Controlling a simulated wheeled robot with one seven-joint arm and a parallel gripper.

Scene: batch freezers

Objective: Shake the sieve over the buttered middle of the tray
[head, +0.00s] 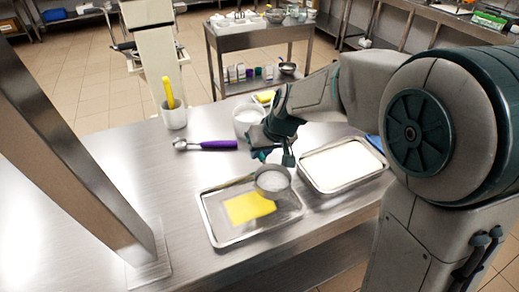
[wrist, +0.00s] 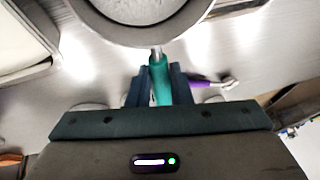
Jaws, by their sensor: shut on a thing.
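The sieve (head: 273,180) is a small round metal bowl with white powder inside. It is above the upper right part of the shallow metal tray (head: 258,234). A yellow buttered patch (head: 246,208) covers the tray's middle, to the sieve's lower left. My gripper (head: 275,154) is shut on the sieve's teal handle. In the wrist view the sieve's rim (wrist: 140,38) fills the top, and its handle (wrist: 159,80) lies between my fingers (wrist: 158,86). The sieve looks about level. Its gap above the tray is hard to judge.
A second metal tray (head: 304,182) filled with white stands right of the buttered tray. A purple-handled scoop (head: 215,145), a white container (head: 248,119) and a cup with a yellow-handled tool (head: 174,116) stand behind. A metal post (head: 85,150) rises at left.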

